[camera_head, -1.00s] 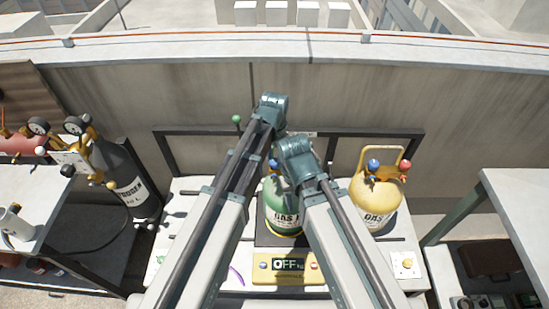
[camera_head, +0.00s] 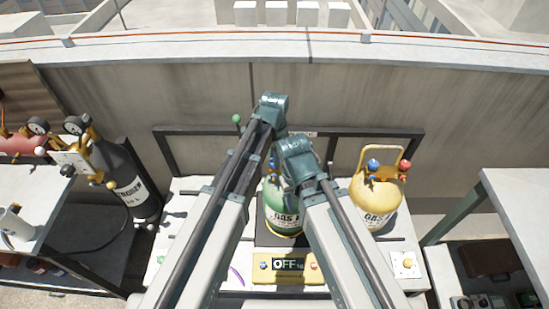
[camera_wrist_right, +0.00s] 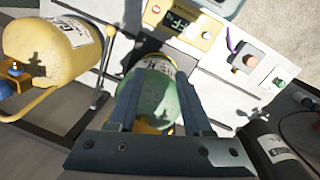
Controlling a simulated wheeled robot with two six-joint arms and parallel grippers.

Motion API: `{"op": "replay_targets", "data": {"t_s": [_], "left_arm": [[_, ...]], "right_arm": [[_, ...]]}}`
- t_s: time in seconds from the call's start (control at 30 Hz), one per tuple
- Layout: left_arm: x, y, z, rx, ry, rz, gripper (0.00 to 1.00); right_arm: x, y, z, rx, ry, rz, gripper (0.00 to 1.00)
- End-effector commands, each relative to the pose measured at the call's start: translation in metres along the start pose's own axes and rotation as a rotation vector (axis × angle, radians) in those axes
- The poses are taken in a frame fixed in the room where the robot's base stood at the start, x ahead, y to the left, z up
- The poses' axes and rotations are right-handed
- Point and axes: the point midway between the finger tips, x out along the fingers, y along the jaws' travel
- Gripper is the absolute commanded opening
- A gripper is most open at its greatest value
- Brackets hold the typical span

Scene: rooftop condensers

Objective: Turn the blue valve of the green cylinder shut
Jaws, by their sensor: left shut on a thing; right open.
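The green cylinder (camera_head: 284,222) stands upright on a dark pad on the white bench, with its label facing me. My arms and grippers cover its top in the head view. My left gripper (camera_head: 277,170) is at that top, largely hidden, and is shut on what appears to be the blue valve. The valve itself is hard to make out and its turn cannot be read. My right gripper (camera_wrist_right: 160,97) is open, its fingers pointing over the green cylinder, which also shows in the right wrist view (camera_wrist_right: 157,84). Nothing is visibly held between them.
A yellow cylinder (camera_head: 376,200) with blue and red knobs stands close on the right. A yellow scale panel (camera_head: 289,269) reading OFF is in front. A dark nitrogen cylinder (camera_head: 130,185) stands at the left. A dark frame (camera_head: 350,133) runs behind the bench.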

Motion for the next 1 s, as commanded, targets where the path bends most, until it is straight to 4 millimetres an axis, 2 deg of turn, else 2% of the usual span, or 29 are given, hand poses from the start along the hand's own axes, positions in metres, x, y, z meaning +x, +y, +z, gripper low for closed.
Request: {"op": "replay_targets", "data": {"t_s": [0.63,0.67,0.7,0.8,1.0], "left_arm": [[0.0001,0.0002,0.0000,0.044,0.000,0.000,0.00],[0.0001,0.0002,0.0000,0.044,0.000,0.000,0.47],[0.0001,0.0002,0.0000,0.044,0.000,0.000,0.54],[0.0001,0.0002,0.0000,0.043,0.000,0.000,0.72],[0.0000,0.0001,0.0000,0.042,0.000,0.000,0.73]], "right_arm": [[0.0001,0.0000,0.0000,0.000,0.000,0.000,0.50],[0.0001,0.0000,0.0000,0.000,0.000,0.000,0.50],[0.0001,0.0000,0.0000,0.000,0.000,0.000,0.50],[0.0001,0.0000,0.0000,0.000,0.000,0.000,0.50],[0.0000,0.0000,0.0000,0.000,0.000,0.000,0.50]]}}
